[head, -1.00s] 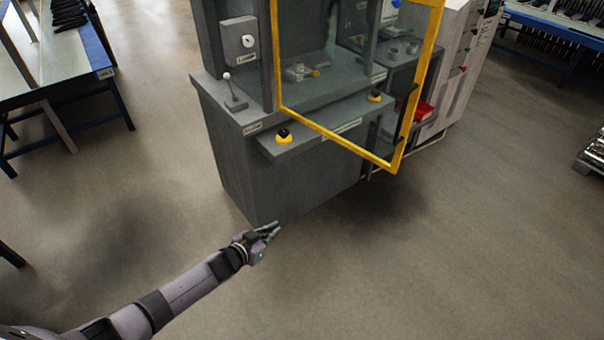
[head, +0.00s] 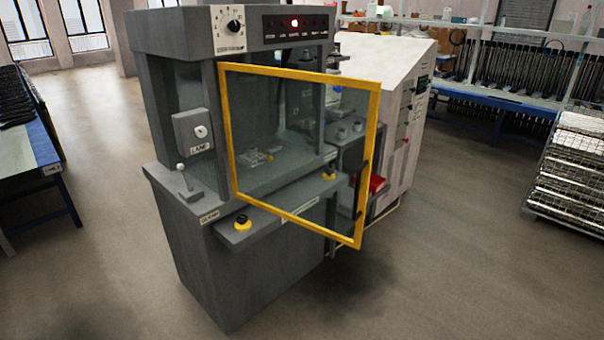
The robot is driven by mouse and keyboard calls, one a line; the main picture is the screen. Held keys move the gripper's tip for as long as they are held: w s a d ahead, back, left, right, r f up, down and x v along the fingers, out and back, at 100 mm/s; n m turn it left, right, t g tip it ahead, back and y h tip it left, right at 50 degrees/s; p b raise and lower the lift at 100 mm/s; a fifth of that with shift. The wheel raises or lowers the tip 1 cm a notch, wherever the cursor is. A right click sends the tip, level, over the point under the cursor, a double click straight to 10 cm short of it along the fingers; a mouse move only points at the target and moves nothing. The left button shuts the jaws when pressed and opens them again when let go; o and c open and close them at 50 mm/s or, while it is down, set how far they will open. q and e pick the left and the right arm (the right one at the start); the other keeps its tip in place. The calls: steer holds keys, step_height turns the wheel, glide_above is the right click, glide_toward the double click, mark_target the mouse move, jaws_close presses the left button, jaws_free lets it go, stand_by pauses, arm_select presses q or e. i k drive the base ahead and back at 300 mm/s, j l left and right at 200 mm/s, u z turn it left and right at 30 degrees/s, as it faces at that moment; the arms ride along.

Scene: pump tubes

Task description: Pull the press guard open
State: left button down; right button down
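The press guard (head: 371,155) is a clear panel in a yellow frame on the front of the grey press (head: 250,280). It stands swung outward, with its left edge at the press and its right edge out in front, away from the press body. The work area shows through the clear panel. Neither of my grippers is in the head view now, so nothing is seen touching the guard or its handle.
Yellow-and-black buttons (head: 241,223) sit on the press's front ledge, and a small lever (head: 185,180) stands at its left. A rack (head: 570,175) stands right. Floor in front right is clear.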

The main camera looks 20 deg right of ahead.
mark_target(364, 169)
steer(key=i+l+u, duration=0.15)
steer(key=l+u, duration=0.8)
steer(key=l, duration=0.15)
steer(key=l+u, duration=0.45)
steer(key=l, duration=0.15)
